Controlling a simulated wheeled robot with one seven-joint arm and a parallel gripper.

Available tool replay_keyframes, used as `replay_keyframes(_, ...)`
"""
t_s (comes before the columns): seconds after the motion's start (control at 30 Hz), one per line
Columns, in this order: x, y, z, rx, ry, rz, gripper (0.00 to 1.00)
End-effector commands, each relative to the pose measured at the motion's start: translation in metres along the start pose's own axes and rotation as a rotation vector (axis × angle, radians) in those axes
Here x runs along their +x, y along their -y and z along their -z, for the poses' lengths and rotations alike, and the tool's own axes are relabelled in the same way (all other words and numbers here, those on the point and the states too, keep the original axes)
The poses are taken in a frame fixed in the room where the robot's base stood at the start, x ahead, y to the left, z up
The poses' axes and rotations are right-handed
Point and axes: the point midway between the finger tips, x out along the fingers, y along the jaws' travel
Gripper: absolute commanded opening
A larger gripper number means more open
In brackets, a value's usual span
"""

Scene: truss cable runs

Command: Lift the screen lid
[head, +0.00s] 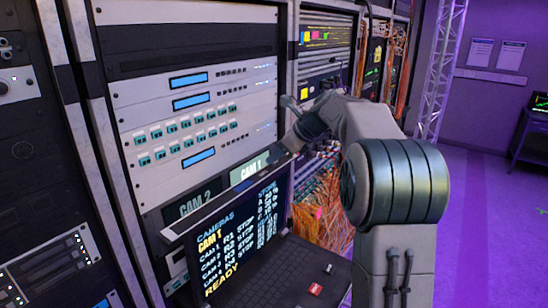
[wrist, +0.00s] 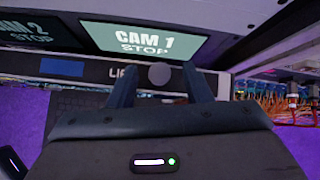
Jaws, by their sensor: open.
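The screen lid (head: 236,238) stands raised at a slant above a dark keyboard base (head: 290,268) in the head view. Its display lists cameras and reads READY. In the wrist view a dark strip with a partly hidden label starting "LIF" (wrist: 118,72) runs across, with a round grey knob (wrist: 160,74) on it. My gripper (wrist: 160,84) is open, with one dark finger on each side of the knob. I cannot tell whether either finger touches it. In the head view my arm hides most of the gripper near the lid's upper right corner.
CAM 1 (head: 248,169) and CAM 2 (head: 190,205) monitors sit in the rack just behind the lid. Bundled cables (head: 318,205) hang to the right. A metal truss (head: 437,75) stands farther back.

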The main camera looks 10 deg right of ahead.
Motion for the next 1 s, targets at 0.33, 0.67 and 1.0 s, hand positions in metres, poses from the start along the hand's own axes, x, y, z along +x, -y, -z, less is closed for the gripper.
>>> replay_keyframes(0.33, -0.079, 0.000, 0.002, 0.000, 0.000, 0.004, 0.45)
replay_keyframes(0.67, -0.113, -0.001, 0.001, 0.000, -0.002, -0.002, 0.45)
replay_keyframes(1.0, -0.114, -0.002, 0.001, -0.005, -0.004, -0.003, 0.23)
